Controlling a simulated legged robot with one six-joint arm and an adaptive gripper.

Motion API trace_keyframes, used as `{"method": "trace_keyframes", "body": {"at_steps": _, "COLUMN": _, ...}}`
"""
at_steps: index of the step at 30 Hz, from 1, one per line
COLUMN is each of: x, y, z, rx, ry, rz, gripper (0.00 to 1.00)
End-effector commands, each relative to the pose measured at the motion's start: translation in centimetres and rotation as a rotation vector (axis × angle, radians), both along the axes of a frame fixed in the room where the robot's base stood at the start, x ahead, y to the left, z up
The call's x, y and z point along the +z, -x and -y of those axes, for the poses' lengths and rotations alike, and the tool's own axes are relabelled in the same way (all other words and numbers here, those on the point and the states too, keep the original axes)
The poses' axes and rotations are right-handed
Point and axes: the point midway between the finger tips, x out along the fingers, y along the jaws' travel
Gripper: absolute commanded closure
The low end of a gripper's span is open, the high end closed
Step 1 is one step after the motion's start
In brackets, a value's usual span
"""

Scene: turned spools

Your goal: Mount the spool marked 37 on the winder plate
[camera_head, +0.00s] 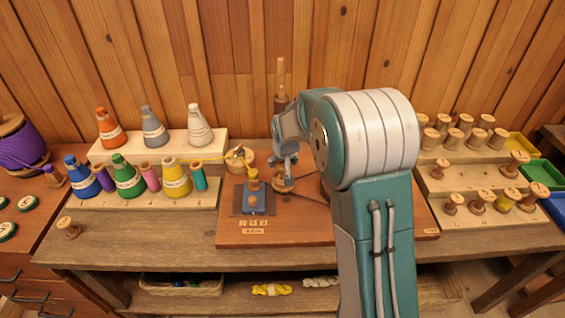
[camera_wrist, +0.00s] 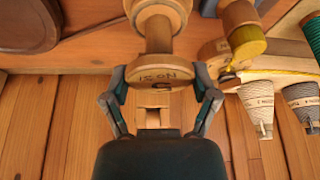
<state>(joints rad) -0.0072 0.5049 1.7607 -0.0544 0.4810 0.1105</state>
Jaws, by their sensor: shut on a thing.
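My gripper (camera_head: 284,158) is shut on a wooden spool, with one finger on each side of its broad end disc. In the wrist view the spool (camera_wrist: 158,35) has a pale turned barrel, and dark writing on the disc near the fingertips (camera_wrist: 161,82) is too blurred to read surely. In the head view the held spool (camera_head: 284,183) is small, partly covered by the gripper. The winder seems to be the blue-grey block on a dark plate (camera_head: 240,208), left of my gripper. A yellow-topped piece (camera_head: 253,181) stands on it; it also shows in the wrist view (camera_wrist: 247,42).
Thread cones (camera_head: 176,178) stand on a stepped rack at left. A rack of wooden spools (camera_head: 436,177) stands at right, beside coloured bins (camera_head: 540,173). A loose spool (camera_head: 68,228) stands at the bench's left. A yellow thread runs from the cones toward the winder.

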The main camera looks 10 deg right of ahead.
Motion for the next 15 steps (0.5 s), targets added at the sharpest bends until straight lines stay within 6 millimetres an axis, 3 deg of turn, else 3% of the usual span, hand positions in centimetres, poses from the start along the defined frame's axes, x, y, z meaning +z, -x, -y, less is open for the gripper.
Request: {"method": "trace_keyframes", "body": {"at_steps": 15, "x": -0.91, "y": -0.01, "z": 0.0, "rx": 0.0, "ry": 0.0, "rz": 0.0, "gripper": 0.7}}
